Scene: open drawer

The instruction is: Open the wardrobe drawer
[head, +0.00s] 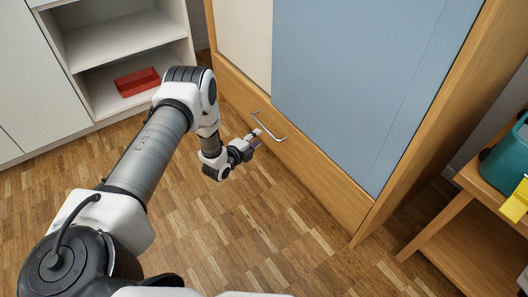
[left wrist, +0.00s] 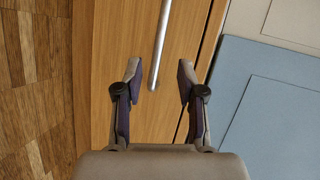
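The wardrobe (head: 395,170) has a wooden drawer (head: 320,180) along its bottom, which looks shut and flush with the front. A silver bar handle (head: 275,136) is on the drawer. My left gripper (head: 256,138) is close in front of the handle in the head view. In the left wrist view, my left gripper (left wrist: 160,76) is open, and the end of the handle (left wrist: 161,40) shows between its fingertips. The fingers appear apart from the bar, with a gap on both sides. The depth between fingertips and handle is hard to judge. My right gripper is not in view.
A white shelf unit (head: 78,45) with a red box (head: 137,82) stands at the back left. A wooden side table (head: 455,235) with a teal container (head: 508,155) and a yellow object (head: 516,202) is at the right. The parquet floor (head: 250,245) before the drawer is clear.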

